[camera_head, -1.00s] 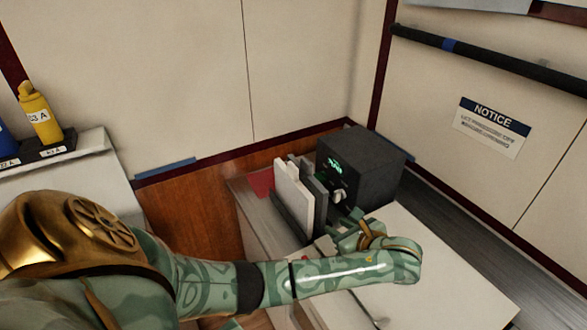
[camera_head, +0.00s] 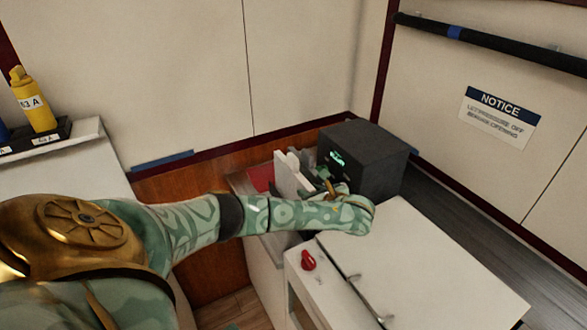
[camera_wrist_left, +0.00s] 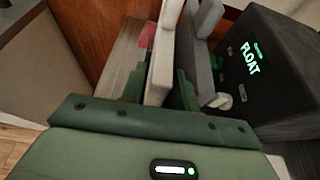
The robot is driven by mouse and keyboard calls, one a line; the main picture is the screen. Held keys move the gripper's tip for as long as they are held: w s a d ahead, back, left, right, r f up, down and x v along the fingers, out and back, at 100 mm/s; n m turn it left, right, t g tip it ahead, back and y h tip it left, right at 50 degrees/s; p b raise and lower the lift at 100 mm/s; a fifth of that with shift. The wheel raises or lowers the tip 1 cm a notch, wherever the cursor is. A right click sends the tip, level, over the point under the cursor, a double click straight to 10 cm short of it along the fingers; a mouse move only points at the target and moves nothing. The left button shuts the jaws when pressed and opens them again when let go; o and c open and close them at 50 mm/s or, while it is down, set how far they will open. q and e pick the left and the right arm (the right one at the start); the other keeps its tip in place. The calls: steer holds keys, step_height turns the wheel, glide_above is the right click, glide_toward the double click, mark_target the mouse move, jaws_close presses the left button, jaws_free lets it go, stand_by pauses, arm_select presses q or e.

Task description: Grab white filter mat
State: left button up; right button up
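The white filter mat (camera_head: 287,176) stands upright on the counter beside the dark box, and its lower part is hidden behind my left arm in the head view. In the left wrist view the white mat (camera_wrist_left: 160,72) stands between the two green fingers of my left gripper (camera_wrist_left: 158,92). One finger is on each side of it, and I see no clear sign that they are clamped. In the head view my left gripper (camera_head: 331,186) is partly hidden by its own wrist. My right gripper is in neither view.
A grey mat (camera_wrist_left: 198,60) stands just right of the white one. Close beyond it is the dark box (camera_head: 365,158) with a green display reading FLOAT. A white cabinet top (camera_head: 430,255) with a red knob (camera_head: 308,260) lies in front. Yellow bottle (camera_head: 34,100) at far left.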

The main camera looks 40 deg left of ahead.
arm_select(q)
steer(key=shift+x, duration=0.85)
steer(key=shift+d, duration=0.1)
jaws_close()
